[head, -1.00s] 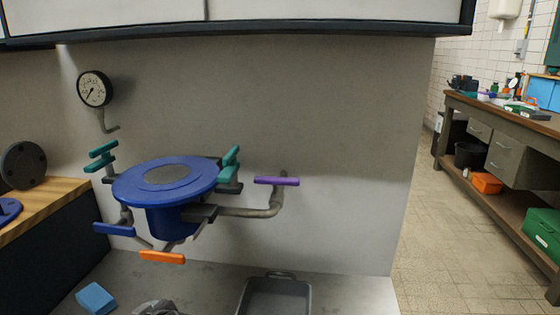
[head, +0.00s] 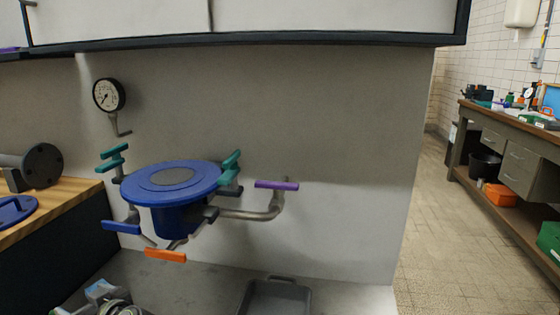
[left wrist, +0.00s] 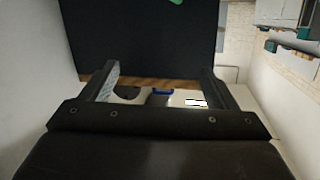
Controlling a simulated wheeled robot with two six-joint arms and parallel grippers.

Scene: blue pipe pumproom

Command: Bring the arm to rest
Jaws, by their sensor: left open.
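Beyond the fingers are a large dark panel (left wrist: 140,35) and a brown wooden edge (left wrist: 150,83). My right gripper shows in neither view.
A blue round-topped pump (head: 172,182) with teal, blue, orange and purple handles stands at the wall. A gauge (head: 109,95) hangs above. A grey tray (head: 276,300) lies below. A wooden-topped counter (head: 75,200) stands left. The tiled floor at right is clear.

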